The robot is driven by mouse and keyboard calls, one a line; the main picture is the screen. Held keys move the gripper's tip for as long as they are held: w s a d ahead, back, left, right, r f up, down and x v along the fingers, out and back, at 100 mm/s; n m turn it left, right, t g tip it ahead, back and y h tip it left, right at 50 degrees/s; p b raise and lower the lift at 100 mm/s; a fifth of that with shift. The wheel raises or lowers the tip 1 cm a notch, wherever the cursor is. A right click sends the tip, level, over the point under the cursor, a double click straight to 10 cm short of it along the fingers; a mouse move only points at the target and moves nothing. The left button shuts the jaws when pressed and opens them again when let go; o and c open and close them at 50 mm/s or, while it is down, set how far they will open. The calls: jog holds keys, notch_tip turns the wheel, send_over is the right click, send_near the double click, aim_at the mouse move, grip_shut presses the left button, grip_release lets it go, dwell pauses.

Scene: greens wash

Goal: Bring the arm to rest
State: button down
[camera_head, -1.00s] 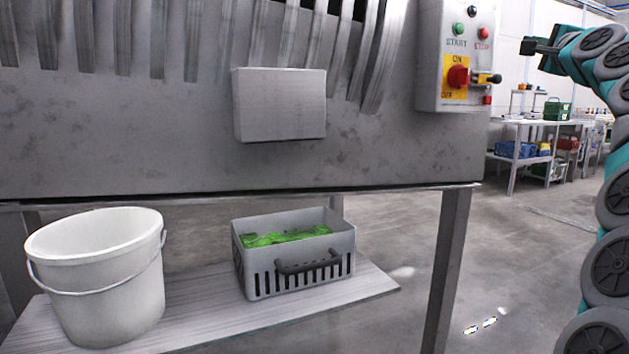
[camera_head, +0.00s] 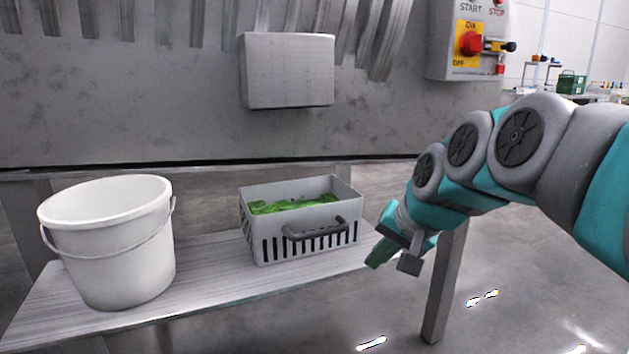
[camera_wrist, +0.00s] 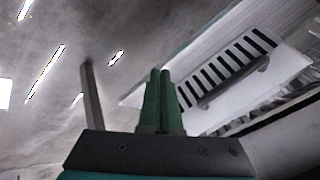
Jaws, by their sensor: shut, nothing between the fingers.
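My gripper (camera_head: 379,252) is at the right of the head view, just right of the grey crate and apart from it, with its fingers pointing down and to the left. In the wrist view the green fingers (camera_wrist: 161,95) are together and hold nothing. My arm comes in from the right edge of the head view, bent and stretched out in front of the machine.
A grey slotted crate (camera_head: 310,247) with green leaves (camera_head: 292,204) stands on a low shelf (camera_head: 215,292), beside a white bucket (camera_head: 115,250). A machine leg (camera_head: 442,290) stands close behind my gripper. A switch box (camera_head: 462,70) hangs above. Floor at right is clear.

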jog(key=s+d+f+n+g+h, duration=0.1)
jog(key=s+f+g, duration=0.1)
jog(key=s+f, duration=0.4)
jog(key=s+d+f+n+g+h, duration=0.1)
jog(key=s+f, duration=0.5)
jog(key=s, duration=0.7)
jog(key=s+d+f+n+g+h, duration=0.1)
jog(key=s+d+f+n+g, duration=0.1)
jog(key=s+f+g, duration=0.2)
jog(key=s+f, duration=0.3)
jog(key=s, duration=0.3)
jog(key=shift+d+n+g, duration=0.2)
jog(key=shift+n+g, duration=0.1)
jog(key=shift+f, duration=0.1)
